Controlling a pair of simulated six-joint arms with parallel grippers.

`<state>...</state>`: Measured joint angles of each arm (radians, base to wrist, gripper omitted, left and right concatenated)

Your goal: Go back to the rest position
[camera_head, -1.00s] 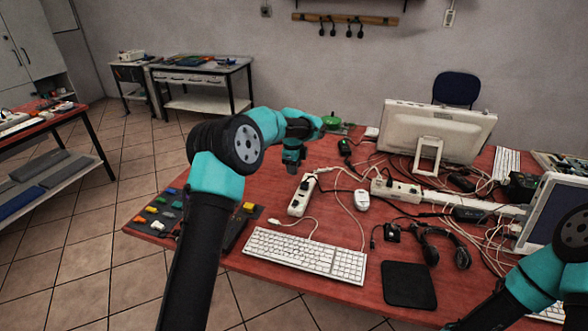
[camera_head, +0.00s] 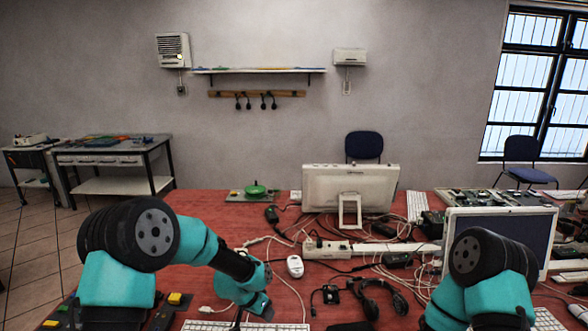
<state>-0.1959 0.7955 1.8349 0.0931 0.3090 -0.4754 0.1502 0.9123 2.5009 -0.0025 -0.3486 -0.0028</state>
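My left arm comes in from the lower left, and its gripper (camera_head: 262,308) points down over the front of the red table (camera_head: 200,203), close to the back edge of a white keyboard (camera_head: 245,326). The fingers are small and dark, and I cannot tell whether they are open or shut. My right arm is folded at the lower right, in front of a monitor (camera_head: 512,228). The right gripper is not visible.
A tangle of cables runs around a power strip (camera_head: 328,248). A white mouse (camera_head: 295,266), black headphones (camera_head: 378,298) and a white monitor (camera_head: 350,188) stand nearby. The table's back left is clear.

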